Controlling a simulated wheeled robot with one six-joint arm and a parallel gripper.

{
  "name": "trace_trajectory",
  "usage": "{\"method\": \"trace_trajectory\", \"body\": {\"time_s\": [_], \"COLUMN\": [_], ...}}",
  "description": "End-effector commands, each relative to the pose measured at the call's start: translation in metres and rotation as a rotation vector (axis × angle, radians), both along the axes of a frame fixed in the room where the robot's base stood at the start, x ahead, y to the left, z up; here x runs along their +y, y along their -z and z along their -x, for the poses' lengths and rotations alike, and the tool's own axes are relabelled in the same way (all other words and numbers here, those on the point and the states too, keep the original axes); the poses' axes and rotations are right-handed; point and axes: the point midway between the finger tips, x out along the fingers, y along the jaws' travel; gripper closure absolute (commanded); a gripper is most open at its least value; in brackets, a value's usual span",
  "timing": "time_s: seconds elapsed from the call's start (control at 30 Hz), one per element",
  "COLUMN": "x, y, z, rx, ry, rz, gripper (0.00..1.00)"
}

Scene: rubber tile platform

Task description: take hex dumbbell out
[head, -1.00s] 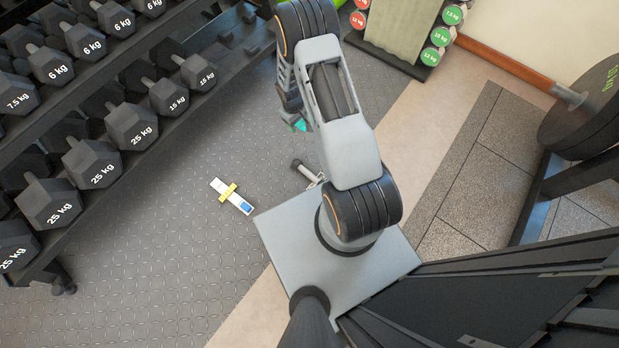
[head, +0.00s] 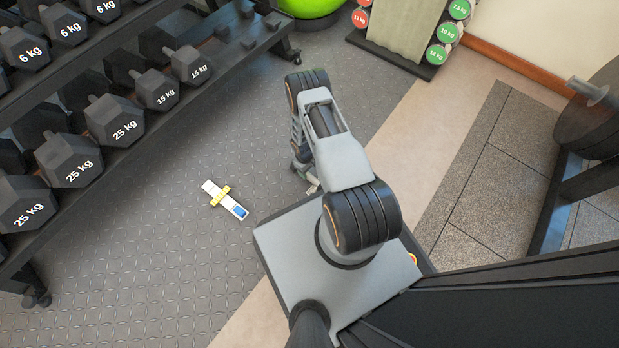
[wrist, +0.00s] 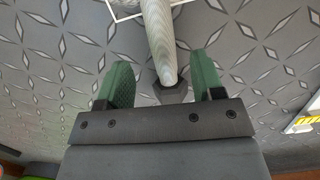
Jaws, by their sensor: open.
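The hex dumbbell shows in the wrist view as a pale grey ribbed handle (wrist: 158,38) with a dark hexagonal head (wrist: 173,93) at its lower end. Its other end runs out of the top of the picture. My gripper (wrist: 163,78) is open, with one green finger on each side of the handle and a visible gap to both. I cannot tell how high the fingers are above the dumbbell. In the head view my arm hides the dumbbell and most of my gripper.
A white strip with a yellow band (head: 220,197) lies on the dark patterned floor (head: 170,270), left of my base. A rack of large hex dumbbells (head: 110,120) stands at left. A small rack (head: 398,50) and a green ball (head: 308,6) are at the back.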

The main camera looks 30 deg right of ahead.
Motion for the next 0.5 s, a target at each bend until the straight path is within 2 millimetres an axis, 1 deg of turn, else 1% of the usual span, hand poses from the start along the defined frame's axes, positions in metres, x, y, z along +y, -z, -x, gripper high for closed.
{"method": "trace_trajectory", "body": {"time_s": [0.03,0.17,0.27,0.5], "x": [0.0,0.0,0.0,0.0], "y": [0.004,0.007,0.014,0.047], "z": [0.001,0.001,0.002,0.006], "rx": [0.001,0.002,0.003,0.004], "ry": [0.0,0.0,0.0,0.0], "rz": [-0.001,-0.002,-0.002,-0.002], "gripper": [0.39,0.39,0.39,0.39]}}
